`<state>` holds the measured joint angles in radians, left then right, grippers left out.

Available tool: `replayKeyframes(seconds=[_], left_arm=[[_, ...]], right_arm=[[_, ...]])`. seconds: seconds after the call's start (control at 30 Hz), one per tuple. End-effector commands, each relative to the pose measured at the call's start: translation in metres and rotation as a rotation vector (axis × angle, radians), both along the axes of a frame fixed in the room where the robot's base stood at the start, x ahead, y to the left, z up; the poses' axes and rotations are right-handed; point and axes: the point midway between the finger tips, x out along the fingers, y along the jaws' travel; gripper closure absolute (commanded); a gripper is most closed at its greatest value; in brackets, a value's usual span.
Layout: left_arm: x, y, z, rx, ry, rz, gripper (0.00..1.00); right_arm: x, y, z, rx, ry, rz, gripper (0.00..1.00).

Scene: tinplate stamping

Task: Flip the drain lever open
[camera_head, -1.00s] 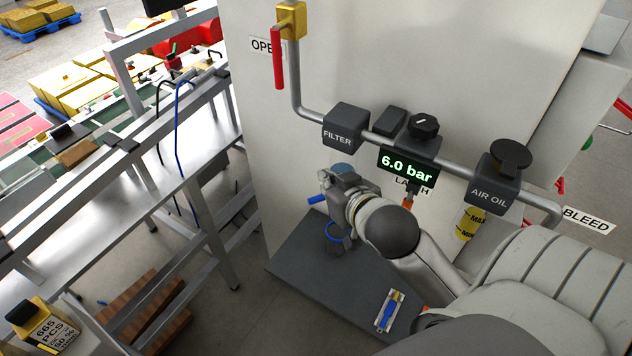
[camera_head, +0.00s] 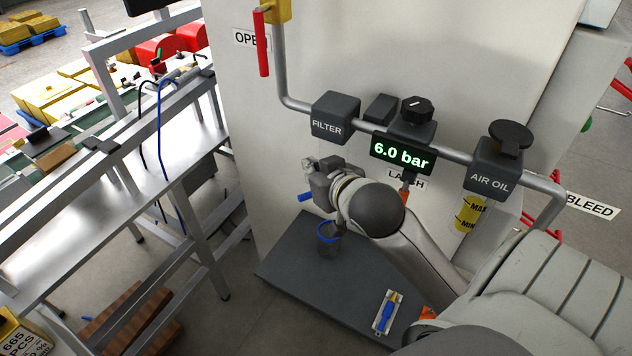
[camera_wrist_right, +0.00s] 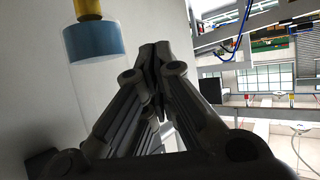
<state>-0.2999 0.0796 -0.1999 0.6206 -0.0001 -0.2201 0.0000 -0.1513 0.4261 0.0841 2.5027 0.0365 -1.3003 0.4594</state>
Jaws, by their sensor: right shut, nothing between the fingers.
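The drain lever is the small blue handle (camera_head: 306,196) below the block marked FILTER (camera_head: 335,117). It sticks out to the left in the head view. My right gripper (camera_head: 312,166) is beside it, under the filter block. In the right wrist view my right gripper (camera_wrist_right: 155,55) has its fingers together, with nothing between them. A clear bowl with a blue band (camera_wrist_right: 93,40) and a brass fitting (camera_wrist_right: 87,9) stand left of the fingertips, apart from them. The wrist and gripper hide most of the filter bowl in the head view. My left gripper is not in view.
A clear cup with a blue rim (camera_head: 328,240) stands on the dark shelf (camera_head: 290,265). A blue-and-yellow item (camera_head: 386,311) lies at the shelf's front. The gauge (camera_head: 402,153) reads 6.0 bar, beside the AIR OIL block (camera_head: 491,182). A red lever (camera_head: 263,45) hangs at upper left.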

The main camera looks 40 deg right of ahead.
Motion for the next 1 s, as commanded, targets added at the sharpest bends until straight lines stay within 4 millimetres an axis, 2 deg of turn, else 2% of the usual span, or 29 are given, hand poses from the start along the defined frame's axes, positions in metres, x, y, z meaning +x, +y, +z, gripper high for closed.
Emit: replayKeyframes(seconds=[0.03, 0.3, 0.4, 0.63, 0.8, 1.0], left_arm=[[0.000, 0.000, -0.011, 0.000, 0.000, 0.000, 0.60], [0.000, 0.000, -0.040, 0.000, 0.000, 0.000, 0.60], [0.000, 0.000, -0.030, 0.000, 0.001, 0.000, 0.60], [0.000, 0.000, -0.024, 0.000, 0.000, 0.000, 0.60], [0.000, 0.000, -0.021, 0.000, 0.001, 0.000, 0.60], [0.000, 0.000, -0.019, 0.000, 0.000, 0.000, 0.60]], right_arm=[[0.004, -0.001, -0.006, 0.000, -0.004, 0.001, 1.00], [0.019, -0.004, -0.014, -0.002, -0.003, 0.000, 1.00], [0.032, -0.007, -0.015, 0.000, 0.004, -0.001, 1.00], [0.064, -0.014, -0.032, 0.000, 0.004, -0.001, 1.00], [0.046, -0.010, -0.046, 0.000, 0.004, 0.000, 1.00], [0.036, -0.008, -0.056, -0.001, 0.002, 0.000, 1.00]])
